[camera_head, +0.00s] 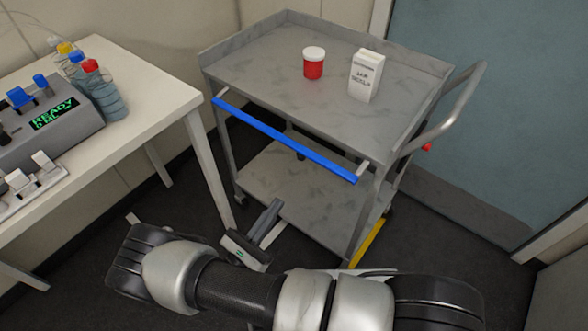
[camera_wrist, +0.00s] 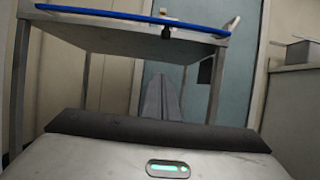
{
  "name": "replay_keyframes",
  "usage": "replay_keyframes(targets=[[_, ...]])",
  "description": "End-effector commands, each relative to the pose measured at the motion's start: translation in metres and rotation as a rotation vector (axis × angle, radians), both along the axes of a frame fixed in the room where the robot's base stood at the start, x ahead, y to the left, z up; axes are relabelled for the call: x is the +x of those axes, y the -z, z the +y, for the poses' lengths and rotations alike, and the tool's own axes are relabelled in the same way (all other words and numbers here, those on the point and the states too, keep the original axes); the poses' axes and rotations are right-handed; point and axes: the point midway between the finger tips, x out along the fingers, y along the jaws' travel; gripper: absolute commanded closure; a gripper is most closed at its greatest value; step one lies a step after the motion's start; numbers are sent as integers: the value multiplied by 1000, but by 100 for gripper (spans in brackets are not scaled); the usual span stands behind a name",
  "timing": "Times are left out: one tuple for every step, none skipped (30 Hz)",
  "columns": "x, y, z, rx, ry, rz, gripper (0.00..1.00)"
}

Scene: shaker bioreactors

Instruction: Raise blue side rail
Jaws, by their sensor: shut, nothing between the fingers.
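The blue side rail (camera_head: 283,140) runs along the near long side of a grey two-shelf cart (camera_head: 270,59), a little below the edge of the top shelf. In the wrist view the blue rail (camera_wrist: 130,16) crosses the top of the picture, above my gripper. My gripper (camera_head: 274,206) is below the rail, in front of the cart's lower shelf, and apart from the rail. Its fingers (camera_wrist: 161,95) are shut and empty, pointing toward the cart.
A red jar (camera_head: 313,66) and a white carton (camera_head: 366,76) stand on the cart's top shelf. A white table (camera_head: 140,113) with lab equipment and bottles is at the left. A metal push handle (camera_head: 455,110) sticks out at the cart's right. A blue-grey door (camera_head: 490,110) is behind.

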Motion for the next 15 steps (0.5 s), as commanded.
replay_keyframes(targets=[[0, 0, 0, 0, 1, 0, 100], [1, 0, -1, 0, 1, 0, 100], [2, -1, -2, 1, 2, 0, 100], [4, -2, -3, 1, 2, 0, 100], [6, -3, -4, 1, 2, 0, 100], [9, -5, -7, 1, 2, 0, 100], [12, -7, -9, 1, 3, -1, 100], [15, -9, -12, 1, 4, 0, 100], [20, -12, -17, 0, 5, 0, 100], [25, -14, -20, 0, 5, 0, 100], [29, -17, -23, 1, 5, -1, 100], [35, -20, -28, 0, 6, 0, 100], [40, -23, -33, 0, 6, 0, 100], [45, -25, -36, 1, 5, -1, 100], [51, -29, -41, 1, 6, -1, 100]])
